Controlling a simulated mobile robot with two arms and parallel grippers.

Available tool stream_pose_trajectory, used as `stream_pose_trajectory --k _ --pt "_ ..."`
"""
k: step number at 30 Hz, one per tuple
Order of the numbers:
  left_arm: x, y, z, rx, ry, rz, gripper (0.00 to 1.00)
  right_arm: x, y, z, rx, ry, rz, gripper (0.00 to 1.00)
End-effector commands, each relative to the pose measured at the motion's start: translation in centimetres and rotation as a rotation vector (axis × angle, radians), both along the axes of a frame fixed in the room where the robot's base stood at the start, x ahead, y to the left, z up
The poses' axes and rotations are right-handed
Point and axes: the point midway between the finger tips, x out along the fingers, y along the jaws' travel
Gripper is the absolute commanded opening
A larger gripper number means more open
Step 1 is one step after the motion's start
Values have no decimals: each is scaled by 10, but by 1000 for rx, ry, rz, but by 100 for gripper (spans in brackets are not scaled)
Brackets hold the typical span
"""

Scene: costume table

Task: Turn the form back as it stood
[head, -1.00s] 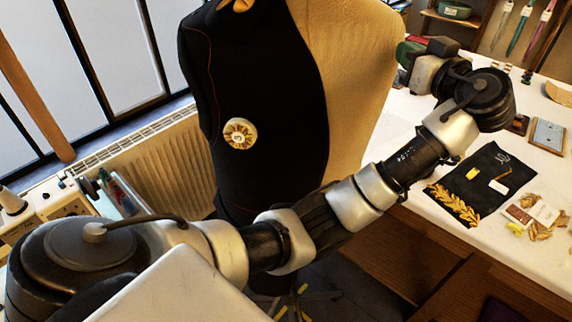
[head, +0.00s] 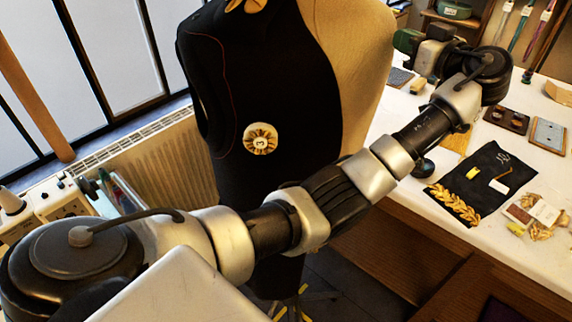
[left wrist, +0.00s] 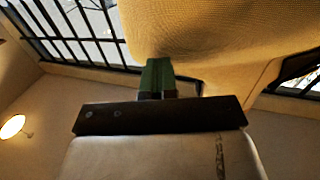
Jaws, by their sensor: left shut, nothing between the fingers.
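The dress form (head: 362,75) stands upright at the centre, its left part in a black garment (head: 290,85) and its right part bare beige. A round rosette (head: 260,139) with a 3 sits on the black front. My left arm crosses in front of the form to its right side. My left gripper (head: 404,41) is shut and empty at the form's right edge, partly hidden behind it. In the left wrist view its green fingertips (left wrist: 157,76) are together, against or very close to the beige surface (left wrist: 205,30); I cannot tell if they touch. My right gripper is out of view.
The white worktable (head: 400,112) on the right holds a black cloth with gold leaf trim (head: 478,183), a framed piece (head: 548,134) and small parts. A radiator (head: 150,165) and window are behind left. A sewing machine (head: 60,205) stands at the left edge.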

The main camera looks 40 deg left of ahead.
Motion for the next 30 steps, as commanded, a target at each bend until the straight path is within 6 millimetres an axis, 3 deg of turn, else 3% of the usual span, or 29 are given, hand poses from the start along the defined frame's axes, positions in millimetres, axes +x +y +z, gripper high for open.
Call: stream_pose_trajectory --k 8,19,30 --pt "1 2 -3 -3 4 6 0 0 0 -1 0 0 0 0" --pt "30 30 -2 -2 3 7 0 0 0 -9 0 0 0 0" --pt "34 35 -3 -3 5 9 0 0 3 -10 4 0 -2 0"
